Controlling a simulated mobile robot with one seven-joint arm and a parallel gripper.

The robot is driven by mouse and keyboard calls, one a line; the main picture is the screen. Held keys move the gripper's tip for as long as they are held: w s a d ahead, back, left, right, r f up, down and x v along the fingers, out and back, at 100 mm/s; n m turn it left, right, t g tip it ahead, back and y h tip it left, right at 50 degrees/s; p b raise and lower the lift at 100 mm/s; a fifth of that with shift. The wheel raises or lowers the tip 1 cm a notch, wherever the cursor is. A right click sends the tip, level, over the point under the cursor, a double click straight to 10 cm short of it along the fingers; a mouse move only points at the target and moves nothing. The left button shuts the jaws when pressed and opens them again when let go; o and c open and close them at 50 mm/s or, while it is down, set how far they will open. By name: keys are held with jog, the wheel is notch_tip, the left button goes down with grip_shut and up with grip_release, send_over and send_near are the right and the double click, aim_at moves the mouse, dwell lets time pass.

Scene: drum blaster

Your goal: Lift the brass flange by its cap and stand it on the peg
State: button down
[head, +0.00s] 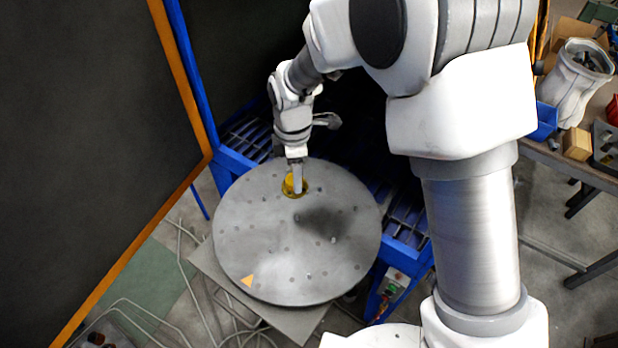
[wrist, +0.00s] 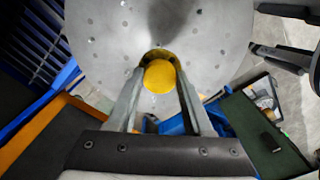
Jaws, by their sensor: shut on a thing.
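The brass flange (head: 287,189) is at the far part of the round grey table, with a yellow cap. In the wrist view the round yellow cap (wrist: 160,77) is between the two fingers, with part of the darker flange rim showing behind it. My gripper (head: 297,187) points down from above and is shut on the cap; its fingers also show in the wrist view (wrist: 160,70). I cannot tell whether the flange touches the table or is slightly above it. I cannot make out the peg for certain; a small pale upright bit (head: 333,239) stands right of the table's middle.
A dark panel with an orange edge (head: 135,243) stands left. A blue frame (head: 408,228) lies beneath and behind the table.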

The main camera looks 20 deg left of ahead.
notch_tip(320, 180, down, 14)
jog(key=b, duration=0.9)
jog(key=shift+a+r, duration=0.1)
jog(key=shift+a, duration=0.05)
jog(key=shift+w+f+b, duration=0.15)
jog(key=shift+f+b, duration=0.2)
jog(key=shift+b, duration=0.1)
dwell(0.4)
grip_release()
jog(key=shift+r, duration=0.1)
jog(key=shift+r+p, duration=3.75)
jog(key=shift+r, duration=2.15)
jog(key=shift+d+r, duration=0.1)
jog(key=shift+d, duration=0.1)
